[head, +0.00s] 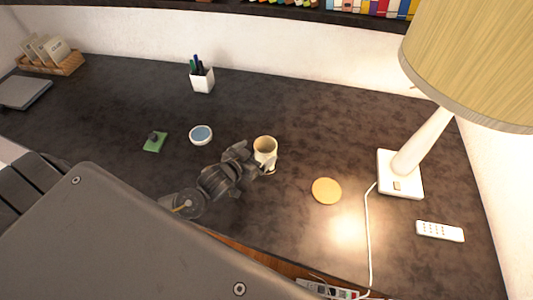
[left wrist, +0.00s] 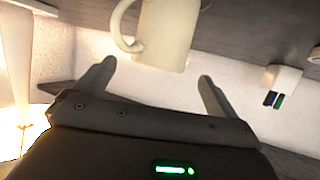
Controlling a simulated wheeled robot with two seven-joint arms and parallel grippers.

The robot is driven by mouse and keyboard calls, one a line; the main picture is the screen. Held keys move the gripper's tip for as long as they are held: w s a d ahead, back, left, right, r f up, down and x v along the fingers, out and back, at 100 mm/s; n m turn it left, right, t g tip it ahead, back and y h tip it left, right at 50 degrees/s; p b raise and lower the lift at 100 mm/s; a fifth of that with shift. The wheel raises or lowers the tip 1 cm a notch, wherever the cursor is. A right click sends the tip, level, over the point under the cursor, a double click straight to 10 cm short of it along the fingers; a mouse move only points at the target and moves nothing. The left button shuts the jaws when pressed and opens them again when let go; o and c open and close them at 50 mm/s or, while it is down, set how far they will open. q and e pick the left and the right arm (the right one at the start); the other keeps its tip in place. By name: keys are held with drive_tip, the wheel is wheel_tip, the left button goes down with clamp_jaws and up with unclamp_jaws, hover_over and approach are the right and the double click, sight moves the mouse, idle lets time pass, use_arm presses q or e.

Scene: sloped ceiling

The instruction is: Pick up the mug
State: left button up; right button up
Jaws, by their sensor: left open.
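The mug (head: 266,144) is cream-coloured and stands upright on the dark desk, right at the tips of my left gripper (head: 261,161). In the left wrist view the mug (left wrist: 168,36) shows at the top, beyond the gap of the left gripper (left wrist: 152,80), with its handle to the left. The two fingers are spread wide with nothing between them. Whether a finger touches the mug is not clear. In the head view the gripper hides part of the mug's lower side. My right gripper is in neither view.
A yellow coaster (head: 327,191) lies right of the mug, with a white lamp (head: 400,180) and a remote (head: 440,231) further right. The back middle is clear.

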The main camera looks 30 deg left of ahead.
sight(271, 142)
use_arm(q)
drive_tip(key=shift+w+f, duration=0.1)
drive_tip(key=shift+w, duration=0.15)
drive_tip(key=shift+w+d, duration=0.1)
drive_tip(key=p+x, duration=0.2)
drive_tip(key=x, duration=0.3)
drive_tip(key=shift+f, duration=0.1)
use_arm(e)
drive_tip(key=shift+w+r, duration=0.2)
drive_tip(key=shift+r, duration=0.35)
drive_tip(key=shift+w+r, duration=0.2)
drive_tip(key=shift+r, duration=0.3)
use_arm(q)
drive_tip(key=c, duration=1.3)
use_arm(e)
drive_tip(key=shift+a, duration=0.15)
use_arm(q)
drive_tip(key=shift+o, duration=0.2)
